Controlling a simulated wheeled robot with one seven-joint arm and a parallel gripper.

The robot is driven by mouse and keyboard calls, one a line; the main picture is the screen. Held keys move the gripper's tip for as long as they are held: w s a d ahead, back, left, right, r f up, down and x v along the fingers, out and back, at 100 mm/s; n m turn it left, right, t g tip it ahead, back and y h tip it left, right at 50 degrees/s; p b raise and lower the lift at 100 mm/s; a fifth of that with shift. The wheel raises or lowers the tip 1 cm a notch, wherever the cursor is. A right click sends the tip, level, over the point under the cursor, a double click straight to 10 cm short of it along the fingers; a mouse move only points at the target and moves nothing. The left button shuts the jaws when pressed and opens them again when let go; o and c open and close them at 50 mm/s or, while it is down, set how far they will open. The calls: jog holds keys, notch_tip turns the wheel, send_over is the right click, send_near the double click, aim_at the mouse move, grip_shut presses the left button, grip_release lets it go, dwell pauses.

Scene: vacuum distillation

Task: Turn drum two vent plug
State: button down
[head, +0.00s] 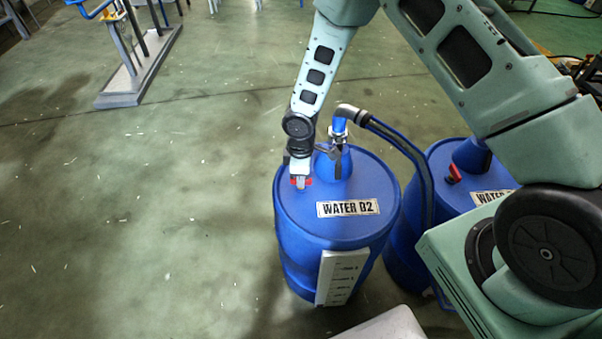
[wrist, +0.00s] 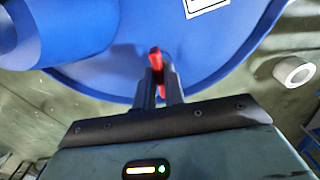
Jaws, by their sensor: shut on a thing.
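The blue drum labelled WATER 02 (head: 340,228) stands upright on the floor in the head view. Its red vent plug (head: 308,182) sits on the left part of the drum's top. My gripper (head: 300,183) points down at the plug, its fingers on it. In the wrist view the red plug (wrist: 155,58) shows between the two dark fingers of my gripper (wrist: 160,85), which are shut on it. The lower part of the plug is hidden by the fingers.
A hose fitting (head: 352,115) with dark hoses rises from the drum's top beside my wrist. A second blue drum (head: 440,165) with a red plug stands at right. A white scale plate (head: 341,277) is on the drum's front.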

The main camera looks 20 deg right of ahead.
jog(key=n+p, duration=0.1)
jog(key=n, duration=0.2)
jog(key=shift+w+r+n, duration=0.1)
jog(key=shift+r+n, duration=0.05)
jog(key=shift+n, duration=0.25)
jog(key=shift+n+p, duration=0.65)
jog(key=shift+n, duration=1.15)
jog(key=c, duration=1.5)
grip_release()
notch_tip(320, 180, up, 17)
jog(key=shift+r+p, duration=0.15)
jog(key=shift+p, duration=0.5)
